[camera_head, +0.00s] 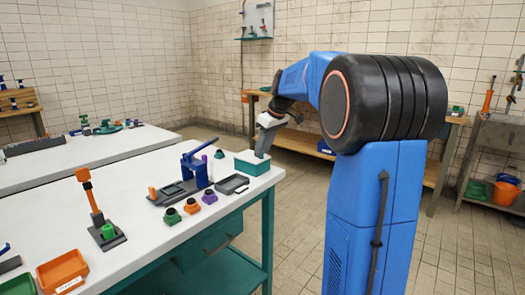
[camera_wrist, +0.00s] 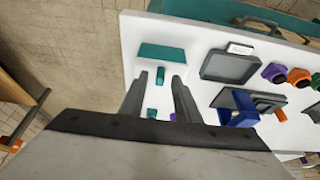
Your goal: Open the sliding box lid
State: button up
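The sliding-lid box, a teal box (camera_head: 246,165), sits at the far right corner of the white workbench. In the wrist view its teal part (camera_wrist: 162,52) shows as a flat band just beyond the fingertips. My gripper (camera_head: 262,151) points down at the box from above, and its fingers overlap the box in the head view. In the wrist view the two grey fingers of my gripper (camera_wrist: 161,79) are apart, with a small teal piece (camera_wrist: 160,76) between them. I cannot tell whether the fingers touch it, or how far the lid is slid.
A grey tray (camera_head: 232,184) lies beside the box. A blue lever press (camera_head: 188,178) stands left of it. Purple, orange and green fittings (camera_head: 192,206) line the near edge. An orange-topped stand (camera_head: 97,212) and an orange bin (camera_head: 62,272) are nearer. Floor right of the bench is open.

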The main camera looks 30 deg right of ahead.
aim_at(242, 153)
jog(key=shift+w+a+f, duration=0.1)
jog(key=shift+w+f, duration=0.05)
jog(key=shift+f, duration=0.25)
grip_shut()
jog(key=w+a, duration=0.1)
jog(key=w, duration=0.2)
jog(key=w+a, duration=0.1)
jog(key=w, duration=0.1)
jog(key=w+a, duration=0.1)
jog(key=w, duration=0.2)
jog(key=shift+w, duration=0.3)
grip_release()
jog(key=shift+r, duration=0.1)
